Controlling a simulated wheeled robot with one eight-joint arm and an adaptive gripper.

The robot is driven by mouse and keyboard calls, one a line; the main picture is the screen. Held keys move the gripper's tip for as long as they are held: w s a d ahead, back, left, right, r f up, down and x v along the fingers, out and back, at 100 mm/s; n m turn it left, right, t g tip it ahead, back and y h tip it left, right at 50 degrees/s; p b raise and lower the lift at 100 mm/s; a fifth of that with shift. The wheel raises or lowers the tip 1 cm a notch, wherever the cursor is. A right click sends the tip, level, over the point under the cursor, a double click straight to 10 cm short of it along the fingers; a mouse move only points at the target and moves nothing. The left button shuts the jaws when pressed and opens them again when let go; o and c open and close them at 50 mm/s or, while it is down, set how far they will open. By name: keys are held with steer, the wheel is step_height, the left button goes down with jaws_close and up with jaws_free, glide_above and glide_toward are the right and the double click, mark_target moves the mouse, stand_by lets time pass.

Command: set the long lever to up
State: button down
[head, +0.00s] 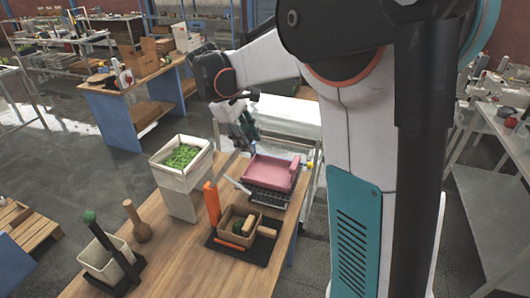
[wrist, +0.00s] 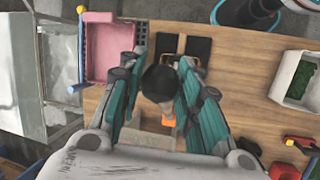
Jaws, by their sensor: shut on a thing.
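In the wrist view a dark round knob (wrist: 160,83) sits between the teal fingers of my gripper (wrist: 158,88). I take it for the end of the long lever; the rest of its shaft is mostly hidden by the knob and fingers. The fingers are shut on this knob. In the head view my gripper (head: 246,136) hangs above the back of the wooden table, beside the pink tray.
The pink tray (head: 271,172) lies close to my gripper. A white bin of green pieces (head: 181,158) stands to its left. An orange upright (head: 211,201) and a small brown box (head: 239,218) are nearer. A green-knobbed black bar (head: 104,240) stands at the front left.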

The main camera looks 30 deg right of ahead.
steer(key=w+a+r+g+h, duration=0.1)
steer(key=w+a+r, duration=0.2)
steer(key=w+a, duration=0.2)
steer(key=shift+w+r, duration=0.4)
steer(key=shift+w, duration=0.35)
steer(key=shift+a+p, duration=0.15)
steer(key=shift+p, duration=0.15)
steer(key=c, duration=1.4)
jaws_free()
steer(key=shift+w, duration=0.1)
steer(key=shift+o, duration=1.2)
steer(key=shift+w+a+f, duration=0.1)
steer(key=shift+w+a, duration=0.05)
steer(key=shift+w, duration=0.1)
steer(key=v, duration=1.2)
steer(key=shift+s, duration=0.15)
